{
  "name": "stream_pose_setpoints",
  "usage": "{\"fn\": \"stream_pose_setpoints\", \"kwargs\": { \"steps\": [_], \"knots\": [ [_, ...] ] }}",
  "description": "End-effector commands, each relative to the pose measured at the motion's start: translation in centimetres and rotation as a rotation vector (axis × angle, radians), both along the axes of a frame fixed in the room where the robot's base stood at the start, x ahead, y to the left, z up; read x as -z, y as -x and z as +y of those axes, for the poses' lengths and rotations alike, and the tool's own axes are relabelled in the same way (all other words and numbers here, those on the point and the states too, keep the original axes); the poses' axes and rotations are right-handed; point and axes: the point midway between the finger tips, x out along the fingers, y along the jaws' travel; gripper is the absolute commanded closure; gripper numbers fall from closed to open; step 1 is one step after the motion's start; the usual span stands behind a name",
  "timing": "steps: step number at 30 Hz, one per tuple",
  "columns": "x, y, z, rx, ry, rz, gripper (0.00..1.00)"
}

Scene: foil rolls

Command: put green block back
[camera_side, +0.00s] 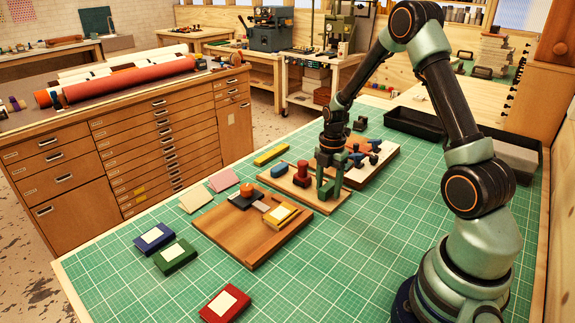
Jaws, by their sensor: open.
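The green block (174,255), with a pale label on top, lies flat on the green cutting mat at the left. It is just in front of the blue block (155,237) and apart from the wooden board (240,247). A yellow block (281,215) rests on that board's right side. The red block (225,303) lies on the mat at the front. My gripper (329,188) is open, pointing down over a smaller board (315,199) farther back, well right of the green block. Whether its fingertips touch that board is unclear.
A red stamp-like piece (302,172) and a blue cylinder (278,170) stand close left of my gripper. An orange-topped dark piece (246,192) is on the wooden board. A black tray (420,127) is at the back right.

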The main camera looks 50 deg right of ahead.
Motion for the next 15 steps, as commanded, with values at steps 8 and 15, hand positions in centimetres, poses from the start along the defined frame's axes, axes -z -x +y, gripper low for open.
{"fn": "stream_pose_setpoints", "kwargs": {
  "steps": [8,15],
  "knots": [
    [-4.2,-0.1,-0.1,0.0,0.003,-0.006,0.41],
    [-9.1,-0.1,0.0,0.0,0.002,-0.005,0.41]
  ]
}}
